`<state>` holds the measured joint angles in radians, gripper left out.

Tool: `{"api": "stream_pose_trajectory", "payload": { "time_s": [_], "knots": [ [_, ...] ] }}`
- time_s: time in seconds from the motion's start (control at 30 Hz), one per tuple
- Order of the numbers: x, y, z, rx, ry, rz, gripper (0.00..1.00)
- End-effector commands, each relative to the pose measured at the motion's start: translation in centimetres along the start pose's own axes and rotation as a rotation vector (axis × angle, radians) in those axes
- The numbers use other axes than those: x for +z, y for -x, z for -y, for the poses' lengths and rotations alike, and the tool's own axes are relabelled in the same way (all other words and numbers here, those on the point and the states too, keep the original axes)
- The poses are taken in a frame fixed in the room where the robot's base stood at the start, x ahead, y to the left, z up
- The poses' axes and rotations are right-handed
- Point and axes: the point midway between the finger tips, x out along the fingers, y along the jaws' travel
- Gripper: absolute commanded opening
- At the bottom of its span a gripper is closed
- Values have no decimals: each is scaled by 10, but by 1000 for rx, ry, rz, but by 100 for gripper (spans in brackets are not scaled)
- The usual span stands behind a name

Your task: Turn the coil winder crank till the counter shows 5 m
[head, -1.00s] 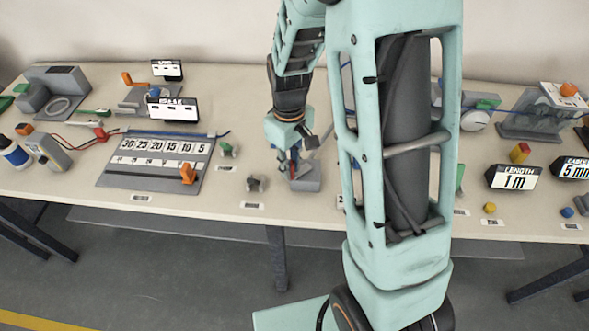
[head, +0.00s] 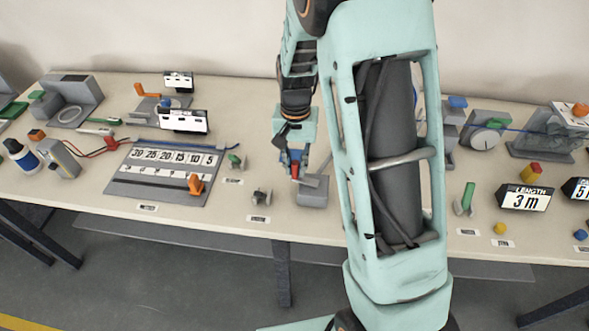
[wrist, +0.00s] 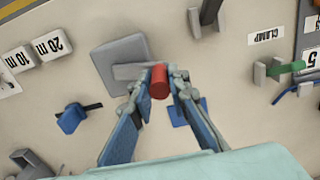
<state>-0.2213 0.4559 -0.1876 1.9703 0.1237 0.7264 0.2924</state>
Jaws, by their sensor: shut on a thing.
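The coil winder is a grey block (head: 312,193) near the table's front edge, beside my arm. It also shows in the wrist view (wrist: 112,52), with a grey crank arm (wrist: 128,71) on top. The crank's red upright handle (wrist: 159,84) stands between the fingers of my gripper (wrist: 158,88), which is shut on it. In the head view my gripper (head: 296,166) is partly hidden, and a little of the red handle shows.
A grey numbered board (head: 165,195) with an orange clamp (head: 196,184) lies left of the winder. Small clamps stand beside it. My upper arm hides part of the table.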

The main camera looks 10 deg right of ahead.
Motion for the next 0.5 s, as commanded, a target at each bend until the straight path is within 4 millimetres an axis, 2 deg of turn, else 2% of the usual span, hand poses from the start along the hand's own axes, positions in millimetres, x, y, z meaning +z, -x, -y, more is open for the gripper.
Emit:
{"api": "stream_pose_trajectory", "payload": {
  "time_s": [0.5],
  "knots": [
    [-23, 1, -10, -2, -468, -3, 0]
  ]
}}
